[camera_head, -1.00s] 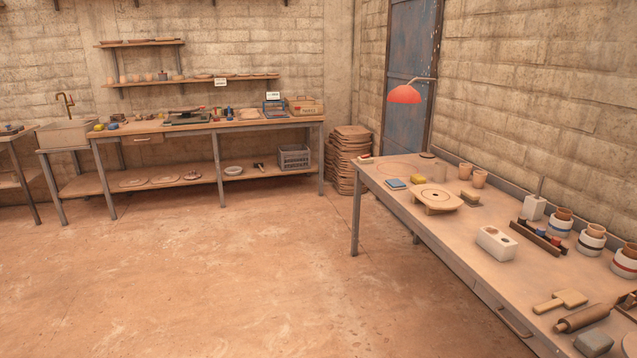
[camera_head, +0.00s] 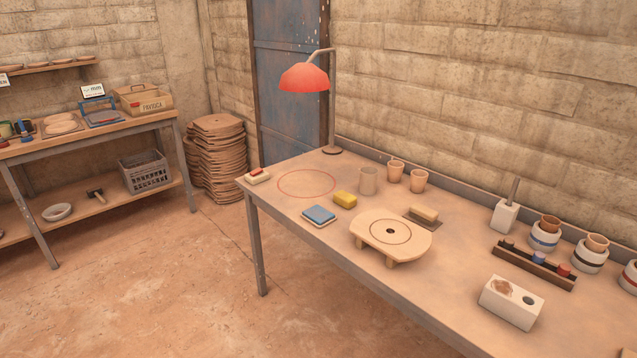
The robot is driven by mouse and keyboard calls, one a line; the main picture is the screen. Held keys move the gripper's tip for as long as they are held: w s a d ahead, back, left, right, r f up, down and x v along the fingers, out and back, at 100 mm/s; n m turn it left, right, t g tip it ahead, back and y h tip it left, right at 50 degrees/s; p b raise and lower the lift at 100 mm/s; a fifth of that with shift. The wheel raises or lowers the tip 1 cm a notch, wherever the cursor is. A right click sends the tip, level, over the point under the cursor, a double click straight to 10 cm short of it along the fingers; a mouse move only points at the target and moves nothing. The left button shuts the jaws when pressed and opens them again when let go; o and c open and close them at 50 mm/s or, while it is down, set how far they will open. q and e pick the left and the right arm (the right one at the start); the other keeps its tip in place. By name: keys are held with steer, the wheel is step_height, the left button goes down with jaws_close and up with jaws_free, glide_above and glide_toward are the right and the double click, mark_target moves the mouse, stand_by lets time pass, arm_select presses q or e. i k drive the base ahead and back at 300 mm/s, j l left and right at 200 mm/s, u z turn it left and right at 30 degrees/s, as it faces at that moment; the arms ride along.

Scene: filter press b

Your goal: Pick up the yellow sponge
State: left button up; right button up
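The yellow sponge (camera_head: 345,199) is a small block lying on the right-hand workbench (camera_head: 290,225). It sits between a blue-topped pad (camera_head: 319,216) in front of it and a grey-brown cup (camera_head: 368,181) behind it. A red circle outline (camera_head: 306,184) on the bench top is to its left, and a round wooden stand (camera_head: 391,232) is to its right. Nothing covers the sponge. Neither of my grippers shows in the head view.
A red lamp (camera_head: 305,78) stands at the bench's back. Two clay cups (camera_head: 396,171), a wooden-handled block (camera_head: 423,214) and a white block (camera_head: 511,302) stand further right. The floor (camera_head: 170,290) in front is clear.

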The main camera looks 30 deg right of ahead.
mark_target(344, 198)
steer(key=i+j+z, duration=0.1)
steer(key=i+z, duration=0.35)
steer(key=i+j+z, duration=0.25)
steer(key=i+z, duration=0.15)
steer(key=i+j+z, duration=0.45)
steer(key=k+l, duration=0.05)
steer(key=l, duration=0.05)
